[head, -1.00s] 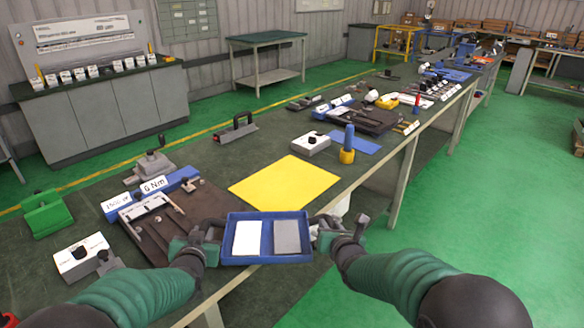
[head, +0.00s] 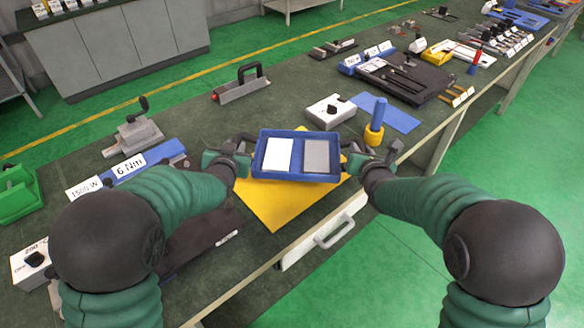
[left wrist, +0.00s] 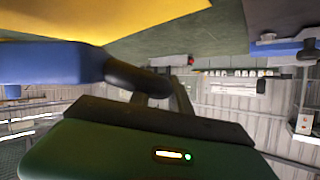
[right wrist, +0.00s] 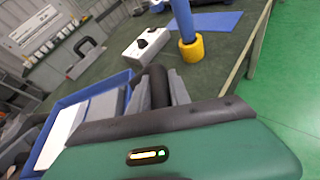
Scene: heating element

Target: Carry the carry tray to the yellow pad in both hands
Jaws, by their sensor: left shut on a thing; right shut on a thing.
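The blue carry tray (head: 296,177) holds a white plate and a grey plate side by side. In the head view it appears over the yellow pad (head: 272,207), covering its far part; I cannot tell whether it touches the pad. My left gripper (head: 240,155) is shut on the tray's left handle, a dark bar (left wrist: 138,78) in the left wrist view. My right gripper (head: 353,158) is shut on the right handle (right wrist: 158,85). The tray (right wrist: 62,105) also shows in the right wrist view, and its blue side (left wrist: 50,62) in the left wrist view.
A white box with a black knob (head: 331,111) stands just beyond the tray. A blue cylinder in a yellow base (head: 375,125) stands near my right gripper. A black-handled block (head: 240,85) lies farther back. The bench's front edge and a white drawer (head: 325,230) are at the near right.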

